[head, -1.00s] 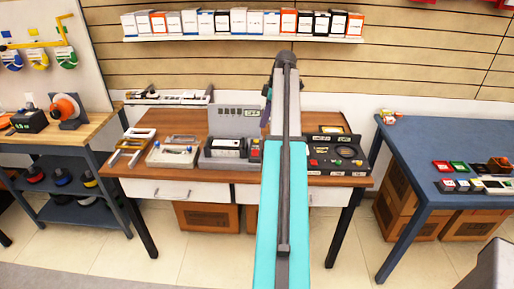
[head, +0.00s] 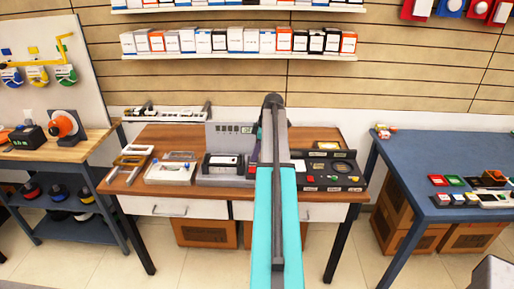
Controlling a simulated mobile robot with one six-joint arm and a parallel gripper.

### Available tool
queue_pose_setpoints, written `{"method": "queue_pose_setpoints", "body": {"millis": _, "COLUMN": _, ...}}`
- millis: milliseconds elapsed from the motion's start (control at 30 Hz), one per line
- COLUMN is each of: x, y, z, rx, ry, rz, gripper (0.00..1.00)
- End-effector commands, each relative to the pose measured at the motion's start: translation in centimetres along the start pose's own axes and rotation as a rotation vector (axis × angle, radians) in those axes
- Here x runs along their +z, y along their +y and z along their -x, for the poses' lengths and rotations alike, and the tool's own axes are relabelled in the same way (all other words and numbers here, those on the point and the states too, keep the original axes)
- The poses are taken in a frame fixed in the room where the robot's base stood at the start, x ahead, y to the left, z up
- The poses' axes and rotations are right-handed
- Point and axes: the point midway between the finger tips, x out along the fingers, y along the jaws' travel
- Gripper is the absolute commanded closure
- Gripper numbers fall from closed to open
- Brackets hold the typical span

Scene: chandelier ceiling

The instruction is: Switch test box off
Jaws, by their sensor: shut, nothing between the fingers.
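On the brown table (head: 145,188) stands a grey unit with an upright panel and small display (head: 231,136), and a black-and-grey device (head: 224,163) in front of it. To its right is a black panel box (head: 341,171) with coloured buttons and a round dial. I cannot tell for sure which of these is the test box. My teal and grey arm reaches over the table between them and covers part of the grey unit's right side and the black box's left end. The fingers of my gripper are hidden behind the arm.
A white tray (head: 171,173) and tan frames (head: 129,165) lie at the table's left. A blue table (head: 430,150) with small coloured boxes stands right, a wooden bench (head: 70,150) left. Shelves of boxes (head: 240,57) hang on the wall. Floor shows between the tables.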

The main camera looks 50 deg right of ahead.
Motion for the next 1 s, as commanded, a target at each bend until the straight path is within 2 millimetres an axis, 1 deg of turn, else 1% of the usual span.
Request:
{"method": "queue_pose_setpoints", "body": {"millis": 100, "x": 0.0, "y": -0.1, "z": -1.4, "rx": -0.003, "ry": 0.0, "rz": 0.0, "gripper": 1.0}}
{"method": "queue_pose_setpoints", "body": {"millis": 300, "x": 0.6, "y": -0.1, "z": -3.2, "rx": -0.002, "ry": 0.0, "rz": 0.0, "gripper": 1.0}}
{"method": "queue_pose_setpoints", "body": {"millis": 500, "x": 1.0, "y": -0.1, "z": -4.6, "rx": -0.001, "ry": 0.0, "rz": 0.0, "gripper": 1.0}}
{"method": "queue_pose_setpoints", "body": {"millis": 700, "x": 1.1, "y": 0.0, "z": -5.1, "rx": 0.0, "ry": 0.0, "rz": 0.0, "gripper": 1.0}}
{"method": "queue_pose_setpoints", "body": {"millis": 1000, "x": 1.2, "y": 0.0, "z": -5.1, "rx": 0.001, "ry": 0.0, "rz": 0.0, "gripper": 1.0}}
